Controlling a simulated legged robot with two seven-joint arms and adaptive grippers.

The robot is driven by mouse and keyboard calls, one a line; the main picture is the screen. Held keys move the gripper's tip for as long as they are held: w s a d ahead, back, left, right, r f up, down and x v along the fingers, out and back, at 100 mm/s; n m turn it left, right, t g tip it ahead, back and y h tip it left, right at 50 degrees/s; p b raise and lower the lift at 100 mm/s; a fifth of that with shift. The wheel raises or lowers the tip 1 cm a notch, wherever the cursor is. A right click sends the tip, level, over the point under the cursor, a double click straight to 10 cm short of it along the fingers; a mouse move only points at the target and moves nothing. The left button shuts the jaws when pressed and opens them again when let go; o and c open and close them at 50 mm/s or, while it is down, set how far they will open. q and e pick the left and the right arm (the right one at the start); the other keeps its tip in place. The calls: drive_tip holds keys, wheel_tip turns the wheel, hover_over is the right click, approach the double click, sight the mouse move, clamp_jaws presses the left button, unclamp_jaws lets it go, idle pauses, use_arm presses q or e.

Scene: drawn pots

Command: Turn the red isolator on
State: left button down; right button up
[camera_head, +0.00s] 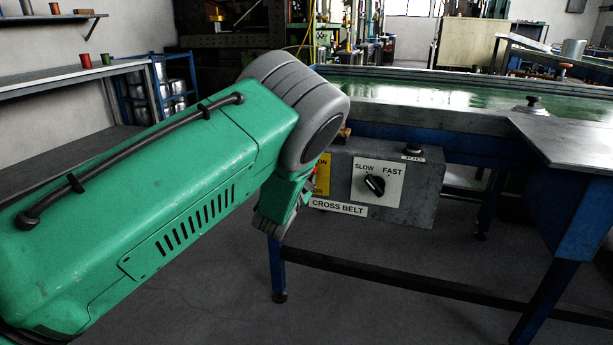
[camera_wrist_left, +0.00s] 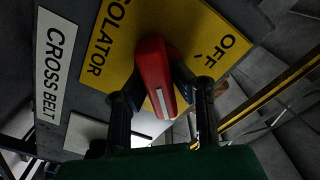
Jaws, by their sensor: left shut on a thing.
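The red isolator handle (camera_wrist_left: 152,68) sits on a yellow plate (camera_wrist_left: 112,45) marked OFF and ISOLATOR in the left wrist view. A white line shows on the handle. My left gripper (camera_wrist_left: 166,98) has a dark finger on each side of the handle and is shut on it. The OFF mark is at the plate's upper right in that view. In the head view, my left arm hides most of the gripper and handle; part of the yellow plate (camera_head: 322,176) shows beside it with ON at its top. My right gripper is not in view.
The grey control box (camera_head: 420,190) hangs under the green-topped table. It carries a CROSS BELT label (camera_head: 338,207) and a black SLOW/FAST knob (camera_head: 375,185). A dark button (camera_head: 413,150) is on its top. Blue table legs (camera_head: 277,268) stand below.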

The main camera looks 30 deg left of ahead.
use_arm(q)
drive_tip(key=shift+s+d+f, duration=0.1)
drive_tip(key=shift+f, duration=0.2)
drive_tip(key=c, duration=1.4)
unclamp_jaws()
drive_tip(key=shift+r, duration=0.15)
drive_tip(key=v, duration=1.2)
